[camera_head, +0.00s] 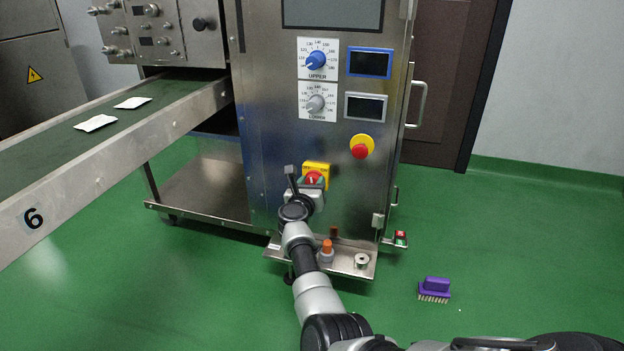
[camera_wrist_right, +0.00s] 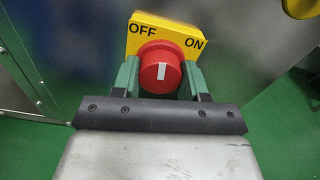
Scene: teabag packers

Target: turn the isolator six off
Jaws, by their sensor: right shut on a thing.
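The isolator has a yellow plate (camera_wrist_right: 165,32) marked OFF on its left and ON on its right, with a round red knob (camera_wrist_right: 161,70) in front. The knob's white mark stands upright in the right wrist view, between the two words. In the head view the yellow plate (camera_head: 317,167) is low on the steel machine's front. My right gripper (camera_head: 312,182) is shut on the red knob, with one green finger on each side of it. The gripper hides the knob's lower part. My left gripper is not in view.
The steel machine (camera_head: 270,130) also carries two dials, two small displays and a red stop button (camera_head: 361,148) on yellow. A conveyor (camera_head: 110,150) marked 6 runs in from the left. A small shelf (camera_head: 345,270) juts out below my gripper. A purple brush (camera_head: 435,288) lies on the green floor.

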